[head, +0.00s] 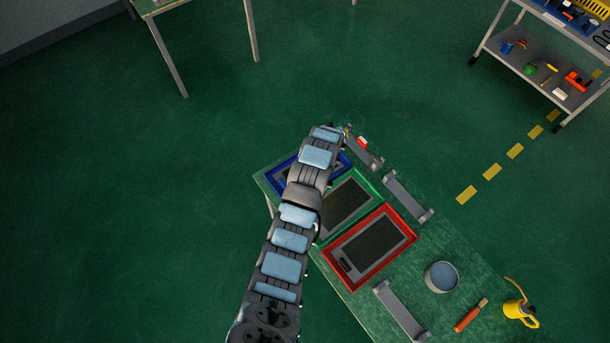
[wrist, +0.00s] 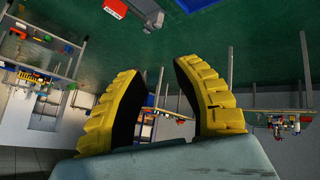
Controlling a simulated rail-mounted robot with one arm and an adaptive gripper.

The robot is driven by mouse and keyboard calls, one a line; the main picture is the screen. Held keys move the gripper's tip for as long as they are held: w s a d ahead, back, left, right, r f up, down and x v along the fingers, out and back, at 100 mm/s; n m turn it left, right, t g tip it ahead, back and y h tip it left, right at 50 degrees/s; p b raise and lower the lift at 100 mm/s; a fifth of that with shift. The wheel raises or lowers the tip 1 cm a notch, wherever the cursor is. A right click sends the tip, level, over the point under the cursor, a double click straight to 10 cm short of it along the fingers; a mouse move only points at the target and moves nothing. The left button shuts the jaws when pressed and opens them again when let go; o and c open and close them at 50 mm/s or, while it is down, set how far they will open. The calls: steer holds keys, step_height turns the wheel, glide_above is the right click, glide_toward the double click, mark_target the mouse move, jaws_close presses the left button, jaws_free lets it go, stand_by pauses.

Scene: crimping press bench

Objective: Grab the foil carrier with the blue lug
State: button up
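A blue-framed tray (head: 277,181) lies at the far end of the bench, partly hidden under my arm. A green-framed tray (head: 372,189) and a red-framed tray (head: 402,221) lie nearer, each with a grey-edged dark panel inside. I cannot make out a blue lug on any panel; the blue tray's contents are mostly covered. My gripper (wrist: 165,103) shows two yellow ribbed fingers, wide apart with nothing between them. In the head view my arm hides it near the bench's far end. A blue edge (wrist: 195,3) shows at the top of the wrist view.
A grey bracket (head: 372,158) with a red block (head: 362,142) stands beside the blue tray; the red block (wrist: 116,8) also shows in the wrist view. More grey brackets, a round tin (head: 441,277), a screwdriver (head: 470,315) and a yellow oil can (head: 517,309) are on the bench.

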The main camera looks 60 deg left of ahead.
steer(key=s+a+f+n+g+h+b, duration=0.1)
steer(key=s+a+g, duration=0.1)
steer(key=s, duration=0.3)
steer(key=s+a+f+n+g+h+b, duration=0.1)
steer(key=s+f+n+g, duration=0.1)
steer(key=s, duration=0.3)
steer(key=n+g+h+b, duration=0.2)
steer(key=h, duration=0.1)
glide_above(283, 183)
steer(key=f, duration=1)
steer(key=shift+w+a+f, duration=0.1)
steer(key=shift+a+f, duration=0.1)
steer(key=shift+f, duration=0.05)
steer(key=shift+d+f+p, duration=0.2)
steer(key=shift+f+p, duration=0.1)
steer(key=shift+f, duration=2.6)
jaws_close()
